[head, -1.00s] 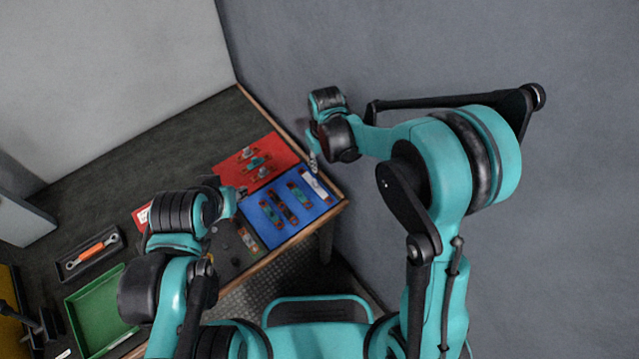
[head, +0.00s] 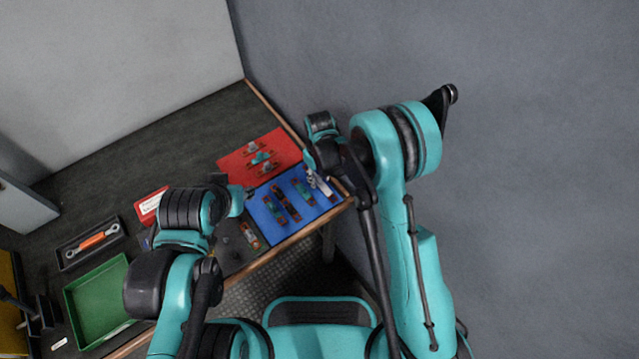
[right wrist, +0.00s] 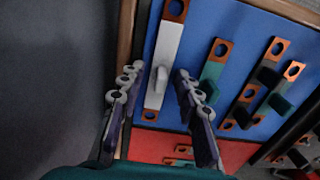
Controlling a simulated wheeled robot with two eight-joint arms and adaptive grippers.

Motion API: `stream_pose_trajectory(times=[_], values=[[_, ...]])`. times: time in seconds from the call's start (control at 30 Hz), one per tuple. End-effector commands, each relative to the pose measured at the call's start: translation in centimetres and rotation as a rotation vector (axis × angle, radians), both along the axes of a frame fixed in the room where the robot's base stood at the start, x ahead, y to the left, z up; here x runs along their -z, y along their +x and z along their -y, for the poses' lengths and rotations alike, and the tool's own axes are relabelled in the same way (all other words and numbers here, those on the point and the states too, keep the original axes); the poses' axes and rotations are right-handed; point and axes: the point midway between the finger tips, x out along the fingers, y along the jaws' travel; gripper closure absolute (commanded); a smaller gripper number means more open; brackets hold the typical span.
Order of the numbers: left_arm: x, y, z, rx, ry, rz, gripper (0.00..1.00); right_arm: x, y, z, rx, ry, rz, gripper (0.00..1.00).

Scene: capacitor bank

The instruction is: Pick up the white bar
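The white bar (right wrist: 163,65) lies on the blue mat (right wrist: 229,22), with copper ends that have holes and a small raised grip on its middle. In the right wrist view my right gripper (right wrist: 154,90) is open, with one finger on each side of the bar and nothing between them but the bar below. In the head view my right gripper (head: 313,180) is over the right part of the blue mat and hides much of the white bar (head: 325,188). My left gripper (head: 246,194) is by the left edge of the blue mat; its fingers are too small to judge.
Other bars with copper ends lie on the blue mat, such as a teal one (right wrist: 211,75). A red mat (head: 235,163) with several parts is behind it. A green tray (head: 93,296) and an orange-handled wrench (head: 92,241) are at left. A grey wall stands close at right.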

Motion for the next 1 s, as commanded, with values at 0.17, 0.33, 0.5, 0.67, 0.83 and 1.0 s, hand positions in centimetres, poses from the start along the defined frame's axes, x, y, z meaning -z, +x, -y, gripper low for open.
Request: stream_pose_trajectory(times=[0.17,0.33,0.5,0.67,0.83,1.0], values=[[-0.1,0.0,0.0,0.000,0.000,0.000,0.67,-0.1,0.0,0.0,0.000,0.000,0.000,0.66],[-0.1,0.0,0.0,0.000,0.000,0.000,0.67,-0.1,0.0,0.0,0.000,0.000,0.000,1.00],[-0.1,0.0,0.0,0.000,0.000,0.000,0.67,-0.1,0.0,0.0,0.000,0.000,0.000,1.00],[-0.1,0.0,0.0,0.000,0.000,0.000,0.67,-0.1,0.0,0.0,0.000,0.000,0.000,1.00],[-0.8,0.0,0.0,0.000,0.000,0.000,0.67,-1.8,0.0,0.0,0.000,0.000,0.000,1.00],[-2.1,0.0,0.0,0.000,0.000,0.000,0.67,-5.4,0.0,0.0,0.000,0.000,0.000,1.00]])
